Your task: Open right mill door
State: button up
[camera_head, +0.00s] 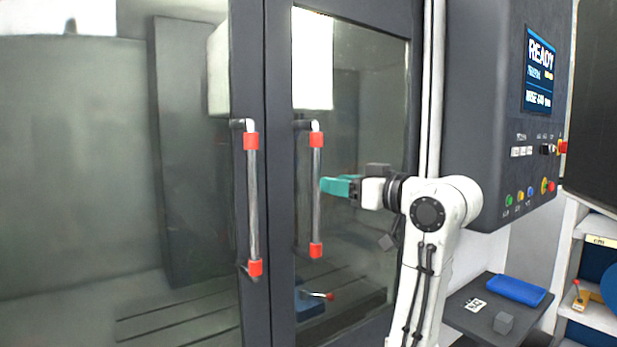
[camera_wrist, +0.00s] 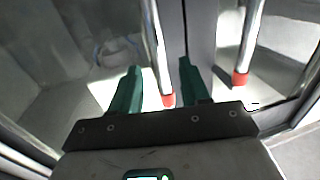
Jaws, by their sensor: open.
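The right mill door (camera_head: 281,120) is shut, a dark frame with a glass pane. Its upright grey handle (camera_head: 317,195) has red ends. My gripper (camera_head: 322,187) has teal fingers and is open just right of this handle, at about its mid-height, pointing left in the head view. In the wrist view, my gripper (camera_wrist: 158,88) has its fingers spread, with a red-ended handle (camera_wrist: 152,40) lined up between them; it appears to be the right door's. I see no grip; whether the fingertips straddle the bar in depth is unclear.
The left door's handle (camera_head: 253,200) stands close by, across the dark seam; a second handle (camera_wrist: 241,76) also shows in the wrist view. A control panel (camera_head: 500,110) is at right, above a small shelf (camera_head: 470,318) with a blue item (camera_head: 516,290).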

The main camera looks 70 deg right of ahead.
jog(key=p+x, duration=0.1)
jog(key=x, duration=0.6)
jog(key=shift+p, duration=0.3)
jog(key=shift+d+f, duration=0.1)
jog(key=shift+c, duration=0.2)
grip_shut()
